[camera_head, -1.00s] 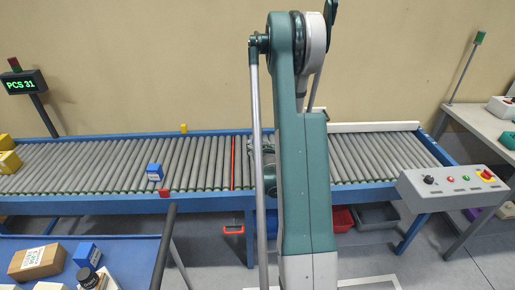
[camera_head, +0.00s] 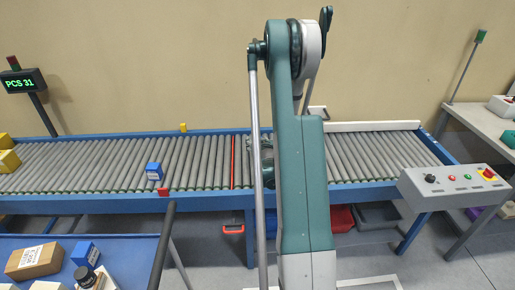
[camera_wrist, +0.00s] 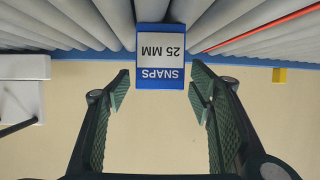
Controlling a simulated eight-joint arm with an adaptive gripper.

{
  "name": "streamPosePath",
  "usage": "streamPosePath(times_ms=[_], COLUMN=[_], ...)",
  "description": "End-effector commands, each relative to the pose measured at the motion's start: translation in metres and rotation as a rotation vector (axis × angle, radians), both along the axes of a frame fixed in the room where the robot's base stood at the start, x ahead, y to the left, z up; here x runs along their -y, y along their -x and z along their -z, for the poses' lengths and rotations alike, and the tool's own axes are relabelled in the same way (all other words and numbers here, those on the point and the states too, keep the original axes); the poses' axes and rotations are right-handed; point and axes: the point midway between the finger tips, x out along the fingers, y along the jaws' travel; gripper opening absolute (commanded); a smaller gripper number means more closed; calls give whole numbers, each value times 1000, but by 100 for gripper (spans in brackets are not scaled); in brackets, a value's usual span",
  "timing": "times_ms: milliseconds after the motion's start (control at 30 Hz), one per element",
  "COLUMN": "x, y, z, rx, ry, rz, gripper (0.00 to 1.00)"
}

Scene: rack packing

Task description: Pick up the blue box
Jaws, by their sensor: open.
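In the wrist view, a blue box (camera_wrist: 160,82) with a white label reading "SNAPS 25 MM", upside down in the picture, stands on the rollers. My gripper (camera_wrist: 161,93) is open, with one finger on each side of the box's line. The box shows just beyond the fingertips, and I cannot tell its exact distance from them. In the head view my arm hides this box and most of my gripper. A third blue box (camera_head: 85,253) is on the blue table at lower left.
The roller conveyor (camera_head: 205,163) runs across the scene, with a red strip (camera_head: 233,162) across it. Yellow boxes (camera_head: 8,160) stand at its left end. A control panel (camera_head: 455,184) is at the right. A cardboard box (camera_head: 34,261) lies on the table.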

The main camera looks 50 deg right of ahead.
Motion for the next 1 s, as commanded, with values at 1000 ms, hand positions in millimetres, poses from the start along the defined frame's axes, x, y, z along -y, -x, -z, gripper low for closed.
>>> streamPosePath(times_ms=[1000], x=[9], y=[-11], z=[6], rx=[0], ry=[0], rz=[0], gripper=[22])
